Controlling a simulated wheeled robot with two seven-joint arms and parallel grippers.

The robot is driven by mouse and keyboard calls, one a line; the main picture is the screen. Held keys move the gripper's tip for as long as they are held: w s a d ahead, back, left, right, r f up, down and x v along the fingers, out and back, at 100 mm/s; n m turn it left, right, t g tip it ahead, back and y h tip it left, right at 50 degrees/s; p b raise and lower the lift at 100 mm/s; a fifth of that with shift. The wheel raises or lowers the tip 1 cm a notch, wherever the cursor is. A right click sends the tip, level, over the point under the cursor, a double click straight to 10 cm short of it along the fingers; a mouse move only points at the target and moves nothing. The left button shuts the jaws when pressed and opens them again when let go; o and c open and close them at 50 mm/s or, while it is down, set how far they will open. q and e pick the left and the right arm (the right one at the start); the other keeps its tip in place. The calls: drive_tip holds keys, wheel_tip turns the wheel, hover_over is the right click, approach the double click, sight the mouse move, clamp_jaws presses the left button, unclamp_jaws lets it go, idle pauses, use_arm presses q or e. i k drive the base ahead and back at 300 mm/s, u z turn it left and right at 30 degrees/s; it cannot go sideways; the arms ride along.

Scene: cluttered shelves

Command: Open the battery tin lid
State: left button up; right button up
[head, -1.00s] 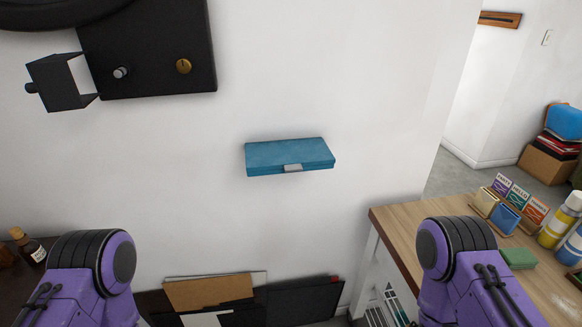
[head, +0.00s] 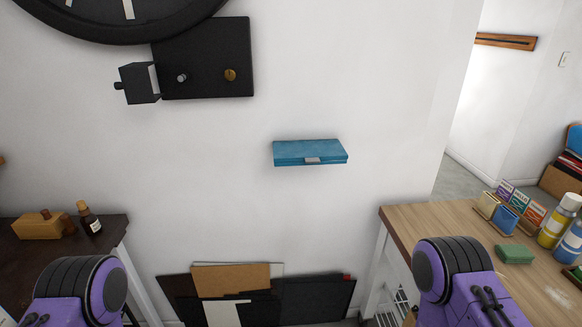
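The tin is most likely the flat blue box (head: 310,151) on the white wall, near the middle of the head view. Purple and black links of my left arm show at the bottom left and of my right arm at the bottom right. Both grippers are outside the picture, and neither arm is near the blue box.
A wooden table (head: 440,222) at right holds cards, a green block (head: 514,254) and bottles. A dark table (head: 75,262) at left holds a small brown bottle (head: 89,220). Flat boards (head: 311,300) lean below the box. A black panel (head: 207,60) hangs upper left.

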sight(310, 152)
drive_tip(key=u, duration=0.6)
drive_tip(key=i, duration=0.65)
drive_tip(key=z, duration=1.7)
